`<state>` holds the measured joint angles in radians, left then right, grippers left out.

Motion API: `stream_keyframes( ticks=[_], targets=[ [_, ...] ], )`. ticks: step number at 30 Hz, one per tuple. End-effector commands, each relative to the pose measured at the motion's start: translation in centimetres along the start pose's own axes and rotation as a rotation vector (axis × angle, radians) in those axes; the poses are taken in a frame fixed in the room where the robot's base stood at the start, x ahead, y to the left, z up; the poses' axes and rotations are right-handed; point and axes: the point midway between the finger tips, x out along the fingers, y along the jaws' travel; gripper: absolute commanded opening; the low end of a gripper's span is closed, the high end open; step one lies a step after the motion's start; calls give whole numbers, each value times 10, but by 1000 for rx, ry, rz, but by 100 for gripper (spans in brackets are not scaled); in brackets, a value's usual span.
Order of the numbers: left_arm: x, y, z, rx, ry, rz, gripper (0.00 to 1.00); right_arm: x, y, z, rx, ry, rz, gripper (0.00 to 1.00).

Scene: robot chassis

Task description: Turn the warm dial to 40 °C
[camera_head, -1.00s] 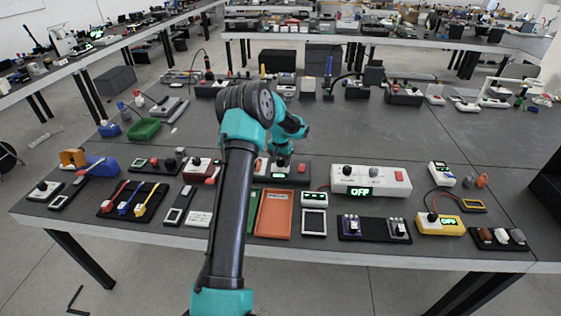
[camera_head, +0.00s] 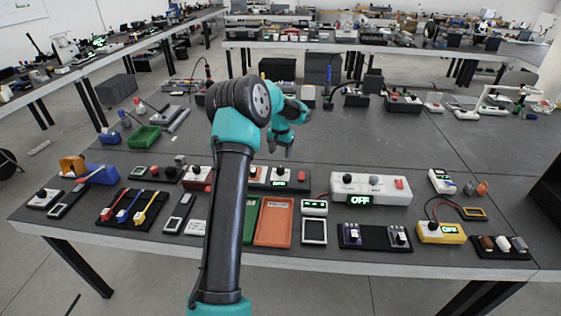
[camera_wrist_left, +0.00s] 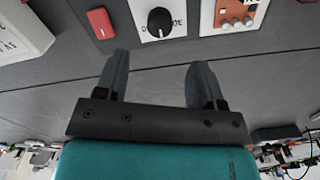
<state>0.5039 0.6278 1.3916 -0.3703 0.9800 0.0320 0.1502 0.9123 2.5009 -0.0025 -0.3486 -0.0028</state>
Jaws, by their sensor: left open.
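A dark box (camera_head: 293,187) with a small lit green display, a black-knobbed dial (camera_head: 281,172) and a red button stands near the middle of the table. In the left wrist view the dial (camera_wrist_left: 160,21) is a round black knob on a white face, between the red button (camera_wrist_left: 100,23) and an orange panel (camera_wrist_left: 240,14). I cannot read its setting. My left gripper (camera_head: 280,152) is above and behind the box, apart from the dial. In the left wrist view its two fingers (camera_wrist_left: 159,82) are spread with nothing between them. My right gripper is not in view.
A white box (camera_head: 385,193) with knobs and an "OFF" display stands to the right. An orange tray (camera_head: 273,222) lies in front. A green bin (camera_head: 144,137) sits at the back left. Several small devices line the front edge. The table behind them is mostly clear.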

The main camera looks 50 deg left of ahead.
Motion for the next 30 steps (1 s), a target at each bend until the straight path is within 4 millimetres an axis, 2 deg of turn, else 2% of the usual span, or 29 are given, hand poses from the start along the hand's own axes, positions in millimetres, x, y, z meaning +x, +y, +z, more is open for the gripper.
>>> stream_keyframes(
  ticks=[1,6,12,18,30],
  targets=[
    [-12,0,-1,0,3,0,63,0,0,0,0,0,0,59],
    [-44,0,0,0,3,0,63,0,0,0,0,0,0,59],
    [-71,0,0,0,1,0,63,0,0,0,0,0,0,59],
    [-80,0,0,0,0,0,63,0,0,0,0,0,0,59],
    [-79,0,0,0,0,0,63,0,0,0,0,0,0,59]
  ],
)
